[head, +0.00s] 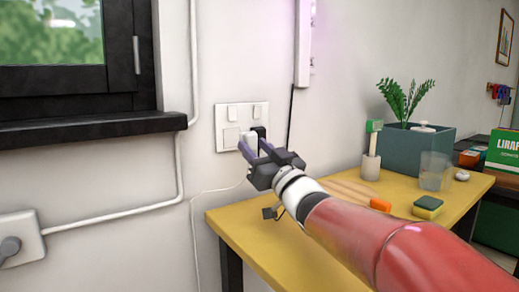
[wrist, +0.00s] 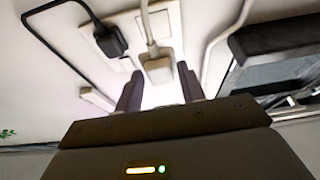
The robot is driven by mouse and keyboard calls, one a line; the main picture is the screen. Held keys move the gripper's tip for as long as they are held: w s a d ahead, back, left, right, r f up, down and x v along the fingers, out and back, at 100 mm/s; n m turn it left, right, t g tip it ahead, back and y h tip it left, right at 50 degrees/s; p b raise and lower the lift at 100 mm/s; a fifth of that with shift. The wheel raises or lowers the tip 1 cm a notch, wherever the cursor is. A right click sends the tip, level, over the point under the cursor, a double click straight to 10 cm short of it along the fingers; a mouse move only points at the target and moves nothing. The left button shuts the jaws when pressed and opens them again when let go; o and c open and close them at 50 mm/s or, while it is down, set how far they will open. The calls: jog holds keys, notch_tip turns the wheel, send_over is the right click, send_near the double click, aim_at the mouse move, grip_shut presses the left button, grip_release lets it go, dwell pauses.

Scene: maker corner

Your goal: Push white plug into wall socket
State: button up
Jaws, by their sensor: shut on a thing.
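The white plug (head: 249,139) is between the fingers of my gripper (head: 254,146), close in front of the wall socket plate (head: 230,137). In the wrist view the white plug (wrist: 157,70) shows between the two dark fingers of my gripper (wrist: 160,88), its white cord running up out of the picture. My gripper is shut on it. A black plug (head: 260,131) sits in the plate just right of the white plug; it also shows in the wrist view (wrist: 110,42). The contact face of the white plug is hidden, so I cannot tell whether it touches the socket.
A yellow table (head: 262,237) stands below and to the right, bearing a teal planter (head: 393,150), a clear cup (head: 434,171) and a sponge (head: 427,207). A window sill (head: 95,128) juts out at left. Another wall outlet (head: 28,235) is at lower left.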

jog(key=shift+w, duration=0.1)
jog(key=w+a, duration=0.1)
jog(key=w, duration=0.1)
jog(key=w+a+p, duration=0.1)
jog(key=w+a, duration=0.1)
jog(key=shift+w+a+p, duration=0.1)
jog(key=shift+w+p, duration=0.15)
jog(key=shift+p, duration=0.05)
jog(key=shift+f+b, duration=0.25)
jog(key=shift+b, duration=0.45)
dwell(2.0)
jog(key=shift+w+a, duration=0.3)
jog(key=shift+w, duration=0.1)
dwell(0.5)
jog(key=o, duration=1)
